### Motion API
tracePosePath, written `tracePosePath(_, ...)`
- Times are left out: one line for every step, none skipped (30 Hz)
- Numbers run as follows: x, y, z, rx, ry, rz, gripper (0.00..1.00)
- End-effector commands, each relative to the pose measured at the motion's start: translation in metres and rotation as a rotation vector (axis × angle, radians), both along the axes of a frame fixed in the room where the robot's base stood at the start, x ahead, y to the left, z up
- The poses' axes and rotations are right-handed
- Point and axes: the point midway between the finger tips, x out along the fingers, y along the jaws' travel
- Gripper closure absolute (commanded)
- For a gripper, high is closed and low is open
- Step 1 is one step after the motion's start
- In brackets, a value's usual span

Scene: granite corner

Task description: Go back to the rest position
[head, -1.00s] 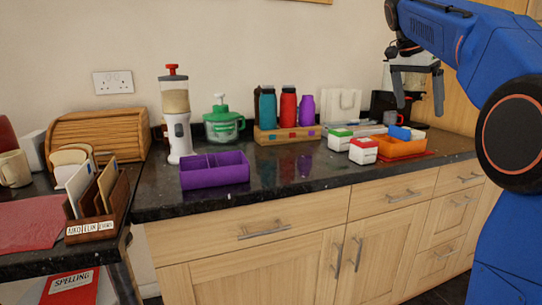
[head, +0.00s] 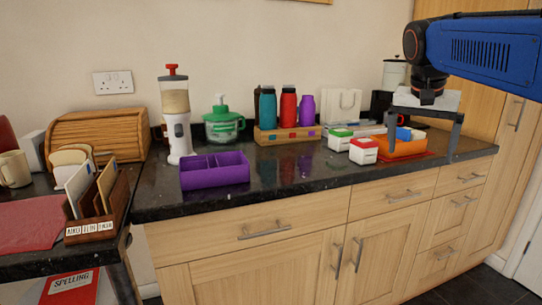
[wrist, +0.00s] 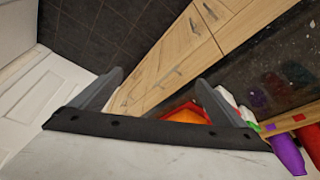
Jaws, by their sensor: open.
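My gripper (head: 423,148) hangs with its fingers pointing down at the right end of the black counter (head: 330,182). Its fingers are wide apart with nothing between them. In the head view it overlaps the orange tray (head: 402,149), which holds a blue item. In the wrist view the two grey fingers (wrist: 157,85) are spread, and the orange tray (wrist: 186,114) shows beyond them. My blue arm enters from the right.
White boxes with green (head: 341,137) and red (head: 363,150) lids stand left of the orange tray. A rack (head: 288,135) holds several bottles. A purple divided tray (head: 214,171) sits further left. Wooden cupboards (head: 300,255) stand below; dark floor (wrist: 100,40) is clear.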

Motion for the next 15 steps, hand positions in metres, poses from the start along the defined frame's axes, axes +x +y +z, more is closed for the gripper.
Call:
tracePosePath(-0.017, 0.005, -0.011, 0.002, -0.001, 0.040, 0.05)
tracePosePath(-0.025, 0.008, -0.019, 0.004, -0.001, 0.066, 0.05)
tracePosePath(-0.036, 0.012, -0.029, 0.004, 0.000, 0.101, 0.05)
tracePosePath(-0.044, 0.015, -0.037, 0.006, -0.002, 0.128, 0.05)
tracePosePath(-0.053, 0.018, -0.045, 0.007, -0.003, 0.154, 0.05)
tracePosePath(-0.064, 0.022, -0.056, 0.007, -0.004, 0.188, 0.05)
tracePosePath(-0.073, 0.025, -0.064, 0.007, -0.005, 0.213, 0.05)
tracePosePath(-0.081, 0.028, -0.073, 0.007, -0.007, 0.238, 0.05)
tracePosePath(-0.092, 0.032, -0.085, 0.010, -0.008, 0.272, 0.05)
tracePosePath(-0.100, 0.035, -0.094, 0.009, -0.011, 0.298, 0.05)
tracePosePath(-0.109, 0.038, -0.103, 0.009, -0.013, 0.322, 0.05)
tracePosePath(-0.120, 0.041, -0.115, 0.009, -0.016, 0.353, 0.05)
tracePosePath(-0.128, 0.044, -0.125, 0.009, -0.019, 0.377, 0.05)
tracePosePath(-0.137, 0.047, -0.135, 0.009, -0.020, 0.402, 0.05)
tracePosePath(-0.148, 0.050, -0.148, 0.007, -0.025, 0.434, 0.05)
